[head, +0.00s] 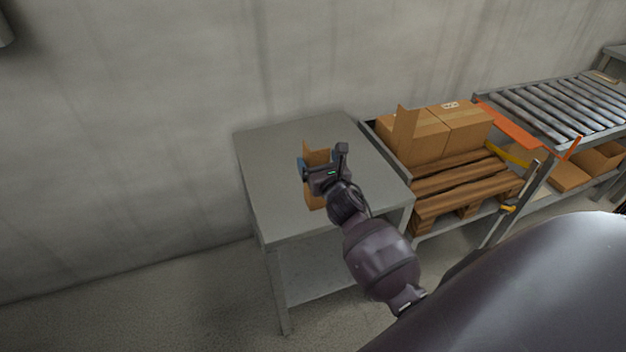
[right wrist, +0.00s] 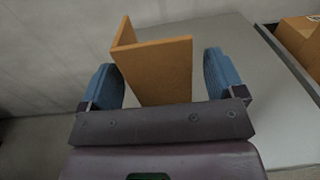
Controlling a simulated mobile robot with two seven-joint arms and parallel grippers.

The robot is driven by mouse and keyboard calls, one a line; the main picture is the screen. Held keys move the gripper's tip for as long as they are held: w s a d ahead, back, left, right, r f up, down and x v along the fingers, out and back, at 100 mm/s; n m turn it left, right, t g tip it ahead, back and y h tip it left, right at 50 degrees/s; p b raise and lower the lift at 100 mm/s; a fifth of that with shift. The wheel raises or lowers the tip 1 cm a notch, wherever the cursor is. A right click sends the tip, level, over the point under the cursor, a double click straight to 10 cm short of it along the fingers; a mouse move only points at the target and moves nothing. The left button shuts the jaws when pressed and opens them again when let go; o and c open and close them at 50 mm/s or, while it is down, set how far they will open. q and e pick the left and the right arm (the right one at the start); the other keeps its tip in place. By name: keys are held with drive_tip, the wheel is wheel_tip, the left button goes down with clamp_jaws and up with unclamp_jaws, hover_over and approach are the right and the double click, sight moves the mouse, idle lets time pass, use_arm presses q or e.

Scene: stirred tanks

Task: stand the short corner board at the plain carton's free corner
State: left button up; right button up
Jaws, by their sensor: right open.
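A short brown corner board (head: 316,153), an L-shaped piece, stands upright on the grey table (head: 270,160). In the right wrist view the corner board (right wrist: 160,72) stands between the two blue fingers of my right gripper (right wrist: 165,82), with a gap visible on the right side. My right gripper (head: 322,166) is open around the board, and partly hides it in the head view. On the pallet to the right, two cartons (head: 415,140) (head: 462,128) stand side by side; the farther one has a label on top. Another corner board (head: 404,130) stands upright at the nearer carton's corner. My left gripper is not in view.
The wooden pallet (head: 455,187) sits in a metal frame right beside the table. A roller conveyor (head: 555,108) and an orange bar (head: 515,127) lie farther right. A wall runs behind the table. Much of the tabletop is bare.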

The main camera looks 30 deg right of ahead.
drive_tip(key=shift+w+d, duration=0.1)
drive_tip(key=shift+w, duration=0.2)
drive_tip(key=shift+r, duration=0.1)
drive_tip(key=c, duration=1.3)
